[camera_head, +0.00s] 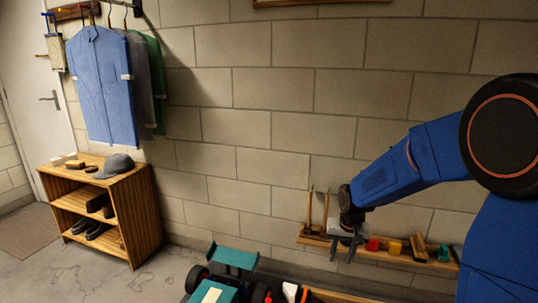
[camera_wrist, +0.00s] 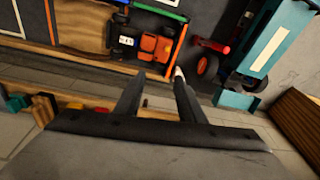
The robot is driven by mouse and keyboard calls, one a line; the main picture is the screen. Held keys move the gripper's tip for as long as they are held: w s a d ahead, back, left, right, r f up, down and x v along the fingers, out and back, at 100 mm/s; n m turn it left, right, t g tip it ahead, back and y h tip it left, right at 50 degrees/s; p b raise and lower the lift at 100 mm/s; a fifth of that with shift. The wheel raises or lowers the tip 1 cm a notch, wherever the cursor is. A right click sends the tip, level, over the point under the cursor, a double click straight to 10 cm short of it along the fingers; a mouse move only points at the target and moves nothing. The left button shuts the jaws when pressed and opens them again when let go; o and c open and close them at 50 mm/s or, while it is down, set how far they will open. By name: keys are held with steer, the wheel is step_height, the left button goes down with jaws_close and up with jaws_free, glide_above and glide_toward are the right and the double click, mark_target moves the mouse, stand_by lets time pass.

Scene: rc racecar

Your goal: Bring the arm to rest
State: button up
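My blue arm reaches in from the right in the head view. My gripper (camera_head: 344,258) points down just in front of the wall shelf. In the wrist view my gripper (camera_wrist: 158,80) has its two dark fingers apart, with no object clearly held between them. A small pale thing shows at the right fingertip; I cannot tell what it is or whether it touches. The teal racecar (camera_head: 235,258) is at the bottom of the head view, partly cut off. It also shows at the upper right of the wrist view (camera_wrist: 277,38), apart from the fingers.
The wall shelf (camera_head: 385,252) holds a red block (camera_head: 373,244), a yellow block (camera_head: 395,247) and upright wooden pieces close to my gripper. A small orange vehicle (camera_wrist: 156,46) lies beyond the fingers. A wooden shoe rack (camera_head: 130,215) and hanging clothes (camera_head: 100,85) stand far left.

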steer(key=s+d+r+t, duration=0.1)
steer(key=s+r, duration=0.4)
steer(key=s, duration=0.5)
steer(key=s+d+r+n+t, duration=0.1)
steer(key=s+r, duration=0.3)
steer(key=s, duration=0.7)
steer(key=s+d+r+n, duration=0.1)
steer(key=s+r, duration=0.4)
steer(key=s, duration=0.6)
steer(key=shift+s+d+r+t, duration=0.3)
steer(key=shift+d+t, duration=0.1)
steer(key=shift+d, duration=0.4)
